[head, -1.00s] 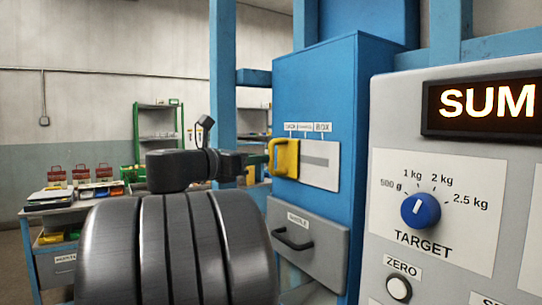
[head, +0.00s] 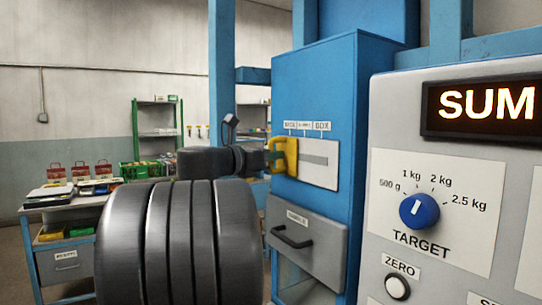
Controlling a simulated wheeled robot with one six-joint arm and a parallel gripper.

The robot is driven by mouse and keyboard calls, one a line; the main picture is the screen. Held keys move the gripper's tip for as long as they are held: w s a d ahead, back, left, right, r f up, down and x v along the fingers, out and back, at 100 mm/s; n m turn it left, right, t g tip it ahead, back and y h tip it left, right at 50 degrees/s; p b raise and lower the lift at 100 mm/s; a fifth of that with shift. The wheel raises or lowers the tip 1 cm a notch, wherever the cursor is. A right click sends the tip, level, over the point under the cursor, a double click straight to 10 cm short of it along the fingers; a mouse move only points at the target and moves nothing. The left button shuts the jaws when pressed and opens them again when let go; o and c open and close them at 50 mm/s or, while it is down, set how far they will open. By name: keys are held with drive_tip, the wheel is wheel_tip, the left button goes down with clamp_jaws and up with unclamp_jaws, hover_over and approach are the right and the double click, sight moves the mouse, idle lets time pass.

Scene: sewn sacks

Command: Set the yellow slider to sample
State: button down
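The yellow slider (head: 290,156) is a bracket-shaped handle on the white slotted plate (head: 318,166) on the front of the blue cabinet. It sits at the left end of the slot, below the leftmost label. The middle label (head: 305,126) is too small to read clearly; the right one reads BOX. My gripper (head: 270,160) is at the slider's left side and overlaps it in the picture. Its fingers are small, dark and partly hidden, so I cannot tell whether they grip the handle.
A grey drawer with a dark handle (head: 291,238) is below the slider. At right, a grey panel has a blue TARGET knob (head: 419,210), a ZERO button (head: 397,286) and a lit display (head: 487,103). A trolley with goods (head: 60,207) stands at left.

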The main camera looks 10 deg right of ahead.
drive_tip(key=s+d, duration=0.2)
drive_tip(key=s, duration=0.3)
drive_tip(key=shift+s, duration=0.35)
drive_tip(key=c, duration=1.5)
unclamp_jaws()
drive_tip(key=b+v, duration=0.1)
drive_tip(key=v, duration=1.3)
drive_tip(key=shift+b, duration=0.3)
drive_tip(key=shift+d, duration=0.15)
drive_tip(key=p+x, duration=0.1)
drive_tip(key=x, duration=1.2)
drive_tip(key=shift+w+d, duration=0.3)
